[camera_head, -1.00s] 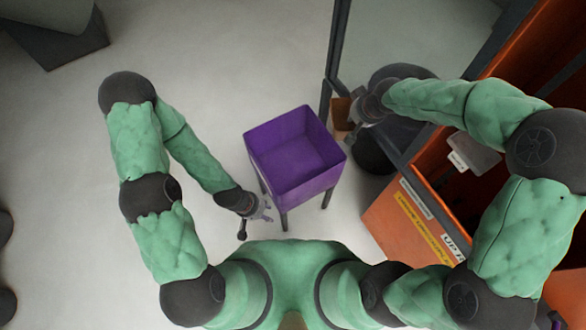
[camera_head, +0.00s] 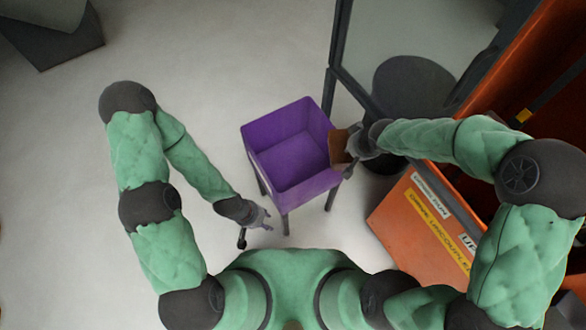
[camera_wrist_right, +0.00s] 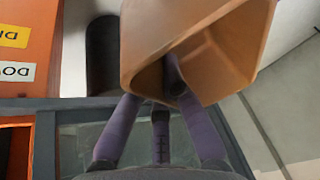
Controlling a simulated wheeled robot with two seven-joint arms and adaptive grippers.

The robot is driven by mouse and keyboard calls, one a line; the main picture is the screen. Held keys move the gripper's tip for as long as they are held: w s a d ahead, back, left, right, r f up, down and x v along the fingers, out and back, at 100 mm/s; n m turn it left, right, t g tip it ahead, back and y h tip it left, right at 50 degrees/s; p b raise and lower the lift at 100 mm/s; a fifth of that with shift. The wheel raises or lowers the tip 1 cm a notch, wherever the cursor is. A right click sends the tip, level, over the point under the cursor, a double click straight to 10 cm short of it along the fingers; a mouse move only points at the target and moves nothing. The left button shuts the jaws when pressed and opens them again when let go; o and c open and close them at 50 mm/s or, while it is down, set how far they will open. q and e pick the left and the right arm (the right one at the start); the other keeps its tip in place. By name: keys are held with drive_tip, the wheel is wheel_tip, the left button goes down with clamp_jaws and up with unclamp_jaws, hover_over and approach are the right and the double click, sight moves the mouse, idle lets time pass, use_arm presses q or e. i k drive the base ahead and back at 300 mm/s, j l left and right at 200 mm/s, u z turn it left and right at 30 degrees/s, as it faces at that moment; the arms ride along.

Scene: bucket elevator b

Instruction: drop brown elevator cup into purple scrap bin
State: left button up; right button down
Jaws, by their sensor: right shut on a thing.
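The brown elevator cup (camera_head: 340,148) is at the right rim of the purple scrap bin (camera_head: 265,171). It overlaps the rim's edge in the head view; I cannot tell its height above the rim. My right gripper (camera_head: 352,152) is shut on the cup. In the right wrist view the cup (camera_wrist_right: 185,40) fills the upper middle, and purple-grey fingers (camera_wrist_right: 172,85) reach to its wall and inside. The bin stands on dark legs and its visible inside looks empty. My left gripper (camera_head: 260,220) is empty, its fingers apart, just below the bin's lower left side.
An orange machine housing (camera_head: 410,231) with labels stands at the right, close to my right arm. A dark-framed glass panel (camera_head: 400,40) stands behind the bin's right side. A dark round object (camera_head: 413,85) is beyond the panel. The floor (camera_head: 215,80) left of the bin is clear.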

sight(316, 168)
drive_tip(key=j+z, duration=0.15)
drive_tip(key=j, duration=1.3)
drive_tip(key=i+j, duration=0.25)
drive_tip(key=i, duration=0.15)
drive_tip(key=i+j+z, duration=0.15)
drive_tip(key=i, duration=0.25)
drive_tip(key=j, duration=0.1)
